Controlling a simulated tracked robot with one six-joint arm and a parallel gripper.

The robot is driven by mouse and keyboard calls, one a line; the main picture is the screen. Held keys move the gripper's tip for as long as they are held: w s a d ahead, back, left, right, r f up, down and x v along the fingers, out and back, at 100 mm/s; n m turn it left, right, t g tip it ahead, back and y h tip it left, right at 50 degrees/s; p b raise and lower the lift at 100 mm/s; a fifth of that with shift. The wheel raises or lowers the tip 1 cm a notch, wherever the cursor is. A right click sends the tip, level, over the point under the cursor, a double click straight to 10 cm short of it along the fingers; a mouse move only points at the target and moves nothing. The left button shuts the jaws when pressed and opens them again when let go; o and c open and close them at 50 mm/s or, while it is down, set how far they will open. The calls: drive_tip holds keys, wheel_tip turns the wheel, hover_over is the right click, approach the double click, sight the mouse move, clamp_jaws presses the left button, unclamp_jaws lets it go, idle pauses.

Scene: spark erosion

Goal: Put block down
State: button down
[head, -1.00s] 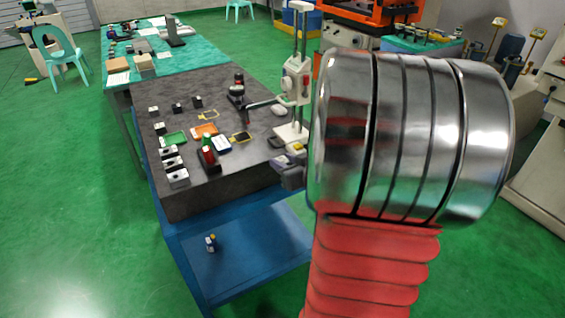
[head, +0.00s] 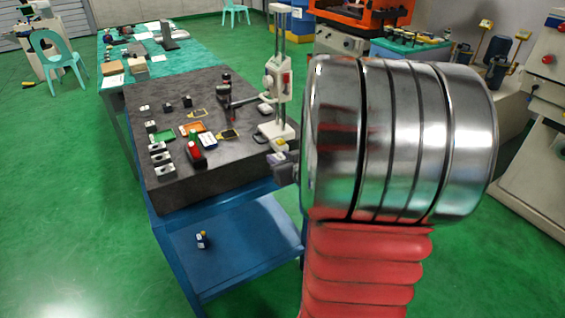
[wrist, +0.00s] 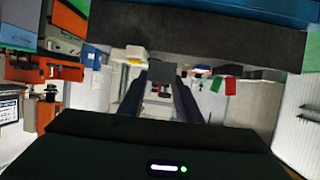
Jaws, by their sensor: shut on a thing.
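My gripper (wrist: 161,78) shows in the wrist view as two dark fingers, shut on a small block between their tips. The block is hard to make out there, and its shape and outline are unclear. In the head view my wrist and arm cover most of the gripper; only a grey part (head: 278,161) shows at the right front edge of the dark stone table. Whether the block touches anything beneath it cannot be told.
The dark stone table (head: 205,187) stands on a blue trolley (head: 240,250). Several silver blocks (head: 162,158) stand at its left front. A red and green item (head: 194,150), small trays and a white height gauge (head: 270,130) take up the middle and right. Bare stone lies along the front.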

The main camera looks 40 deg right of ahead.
drive_tip(key=shift+w+a+r, duration=0.1)
drive_tip(key=shift+w+a, duration=0.1)
drive_tip(key=shift+w, duration=0.3)
drive_tip(key=w+a+f+y, duration=0.1)
drive_tip(key=w+a+f, duration=0.1)
drive_tip(key=w+a, duration=1)
drive_tip(key=w+a+f+n+y, duration=0.1)
drive_tip(key=a+f+n+y, duration=0.1)
drive_tip(key=a, duration=1.9)
drive_tip(key=shift+w+f+n+t+y, duration=0.15)
drive_tip(key=shift+w+n+t+y, duration=0.25)
drive_tip(key=shift+n+y, duration=0.45)
drive_tip(key=shift+a, duration=0.1)
